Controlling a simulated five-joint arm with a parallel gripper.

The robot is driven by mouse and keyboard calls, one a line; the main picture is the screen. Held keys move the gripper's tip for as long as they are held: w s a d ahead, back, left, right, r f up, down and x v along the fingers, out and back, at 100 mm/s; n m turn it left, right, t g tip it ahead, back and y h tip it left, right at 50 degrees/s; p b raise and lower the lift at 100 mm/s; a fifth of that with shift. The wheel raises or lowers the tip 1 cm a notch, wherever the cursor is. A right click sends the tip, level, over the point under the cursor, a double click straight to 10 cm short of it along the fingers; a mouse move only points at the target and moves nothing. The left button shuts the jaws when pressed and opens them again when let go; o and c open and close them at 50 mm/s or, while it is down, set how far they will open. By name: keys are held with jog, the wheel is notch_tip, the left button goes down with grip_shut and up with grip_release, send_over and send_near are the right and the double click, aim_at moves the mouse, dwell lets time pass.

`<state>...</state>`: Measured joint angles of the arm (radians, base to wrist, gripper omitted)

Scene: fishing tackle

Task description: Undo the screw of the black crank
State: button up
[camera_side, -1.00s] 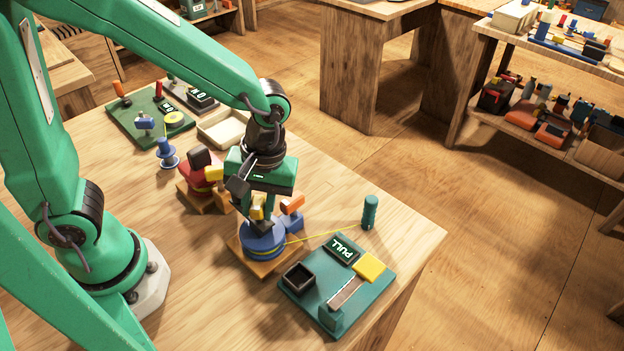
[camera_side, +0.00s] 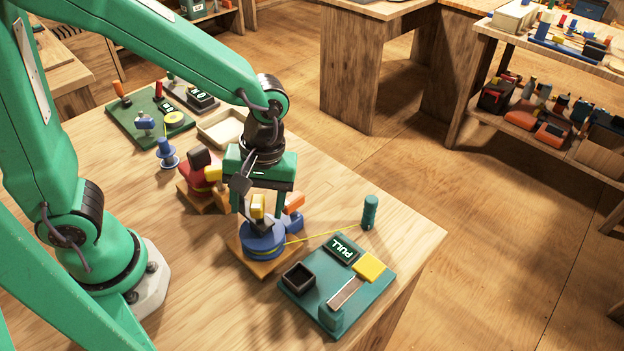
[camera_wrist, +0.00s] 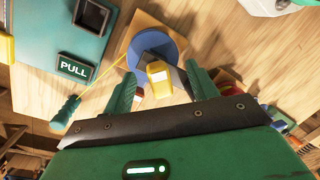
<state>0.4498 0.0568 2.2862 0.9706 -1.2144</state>
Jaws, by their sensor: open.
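A blue reel (camera_side: 264,240) with yellow line stands on a wooden base below my gripper (camera_side: 258,208). It also shows in the wrist view (camera_wrist: 152,48). A yellow block (camera_wrist: 158,74) stands over the reel, between my fingers in the picture; it shows in the side view too (camera_side: 258,204). My gripper is open, fingers pointing down, with a gap on both sides of the block in the wrist view. A dark grey part shows beside the block, partly hidden; I cannot tell whether it is the black crank. The screw is not clearly visible.
A red reel (camera_side: 203,178) stands close behind left. Yellow line runs from the blue reel to a green post (camera_side: 370,211). A teal board (camera_side: 318,311) with a PULL label (camera_side: 343,249) lies in front right. A pale tray (camera_side: 222,130) is behind.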

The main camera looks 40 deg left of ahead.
jog(key=shift+r, duration=3.15)
jog(key=c, duration=0.3)
jog(key=shift+a+r+t+h, duration=0.15)
jog(key=shift+r+t+h, duration=0.25)
jog(key=shift+r+t, duration=0.7)
jog(key=shift+f, duration=4.6)
